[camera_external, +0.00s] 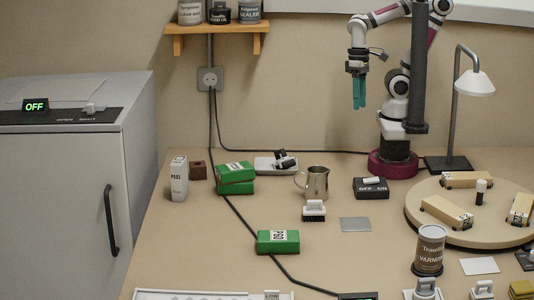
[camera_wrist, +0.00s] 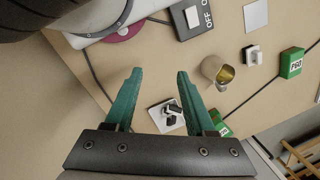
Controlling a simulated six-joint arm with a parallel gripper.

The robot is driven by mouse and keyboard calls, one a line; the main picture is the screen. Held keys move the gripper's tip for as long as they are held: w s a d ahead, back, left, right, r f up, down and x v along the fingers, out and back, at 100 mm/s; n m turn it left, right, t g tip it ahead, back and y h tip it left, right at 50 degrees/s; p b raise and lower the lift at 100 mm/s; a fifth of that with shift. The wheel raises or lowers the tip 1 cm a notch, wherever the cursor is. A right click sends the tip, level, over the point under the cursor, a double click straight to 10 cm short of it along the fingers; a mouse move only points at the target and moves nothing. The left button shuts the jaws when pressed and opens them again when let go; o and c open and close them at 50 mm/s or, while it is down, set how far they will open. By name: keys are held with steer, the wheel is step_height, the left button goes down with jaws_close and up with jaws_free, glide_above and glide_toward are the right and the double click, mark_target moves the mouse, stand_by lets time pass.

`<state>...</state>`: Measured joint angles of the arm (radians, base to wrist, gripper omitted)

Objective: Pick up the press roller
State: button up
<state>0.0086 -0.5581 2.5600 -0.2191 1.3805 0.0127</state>
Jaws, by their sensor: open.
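A small black-and-white tool (camera_external: 284,159), which looks like the press roller, lies on a white tray (camera_external: 263,164) near the back of the bench. It also shows in the wrist view (camera_wrist: 172,110), beyond and between my fingers, partly close to the right finger. My gripper (camera_external: 359,107) has teal fingers pointing down and hangs high above the bench, to the right of the tray. In the wrist view its fingers (camera_wrist: 159,72) are wide apart with nothing between them.
A black switch box (camera_external: 371,188), a turntable (camera_external: 470,236) and a lamp (camera_external: 474,84) are at right.

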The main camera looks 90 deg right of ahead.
steer(key=n+t+h, duration=0.9)
steer(key=n+h, duration=0.3)
steer(key=n, duration=1.9)
glide_toward(284, 150)
steer(key=shift+n, duration=0.3)
steer(key=x, duration=0.9)
steer(key=shift+w+d, duration=0.25)
steer(key=shift+w, duration=0.1)
steer(key=shift+w+d+f, duration=0.15)
steer(key=shift+w+d, duration=0.15)
jaws_close()
